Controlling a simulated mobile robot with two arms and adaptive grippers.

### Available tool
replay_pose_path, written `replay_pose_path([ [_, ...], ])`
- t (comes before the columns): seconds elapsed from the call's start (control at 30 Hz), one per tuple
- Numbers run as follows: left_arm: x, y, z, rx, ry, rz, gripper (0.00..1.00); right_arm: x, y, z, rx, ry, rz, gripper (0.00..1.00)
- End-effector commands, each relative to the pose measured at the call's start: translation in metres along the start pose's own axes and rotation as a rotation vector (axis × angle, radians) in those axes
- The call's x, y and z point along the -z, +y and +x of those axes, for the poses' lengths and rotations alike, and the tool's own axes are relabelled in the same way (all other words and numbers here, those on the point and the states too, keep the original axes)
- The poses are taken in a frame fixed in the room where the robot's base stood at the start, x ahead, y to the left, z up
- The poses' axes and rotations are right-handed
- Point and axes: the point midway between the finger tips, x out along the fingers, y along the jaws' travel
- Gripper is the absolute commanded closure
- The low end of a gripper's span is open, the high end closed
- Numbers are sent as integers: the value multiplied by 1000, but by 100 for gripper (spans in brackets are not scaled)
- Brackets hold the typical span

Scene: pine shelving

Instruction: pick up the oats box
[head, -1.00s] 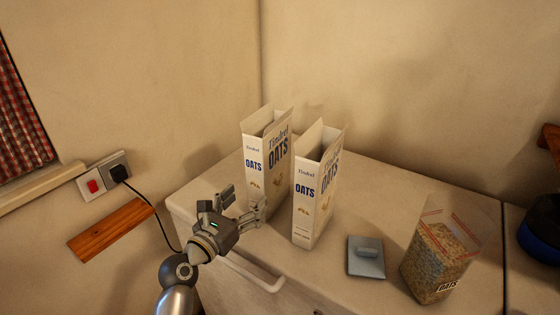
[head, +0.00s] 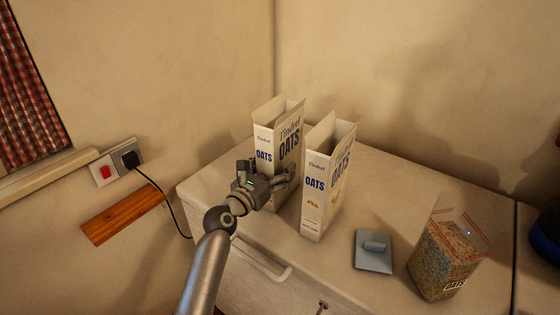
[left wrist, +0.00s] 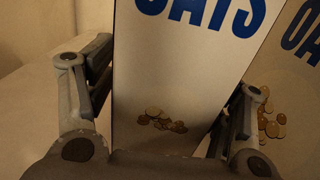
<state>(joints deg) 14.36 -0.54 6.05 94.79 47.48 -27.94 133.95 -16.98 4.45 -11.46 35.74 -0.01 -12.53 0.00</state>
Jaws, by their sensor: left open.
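Two open-topped white Tindrel oats boxes stand upright on the pale worktop: a rear left oats box (head: 289,138) and a front right oats box (head: 313,200). My left gripper (head: 267,174) is open at the rear left box, in front of its lower part and partly hiding it. In the left wrist view, the narrow face of that box (left wrist: 178,75) stands between the two open fingers of the gripper (left wrist: 168,92). The other box (left wrist: 297,85) shows just beyond the right finger. My right gripper is in neither view.
A grey lidlike piece with a handle (head: 374,251) and a clear container of oats (head: 441,262) sit to the right on the worktop (head: 400,195). A wall socket with a plug (head: 128,158) and its cable are at left. The walls close off the back.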

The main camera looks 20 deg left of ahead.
Motion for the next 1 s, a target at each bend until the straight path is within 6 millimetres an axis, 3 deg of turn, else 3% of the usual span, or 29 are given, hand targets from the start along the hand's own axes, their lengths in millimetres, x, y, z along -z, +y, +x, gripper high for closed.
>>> replay_pose_path([
  [0.17,1,0,13,0,2,0,26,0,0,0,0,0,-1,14],
  [0.43,1,0,14,0,1,0,27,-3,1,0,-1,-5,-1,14],
  [0.83,1,0,14,0,2,0,79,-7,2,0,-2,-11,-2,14],
  [1.0,-1,0,14,-1,-2,0,79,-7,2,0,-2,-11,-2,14],
])
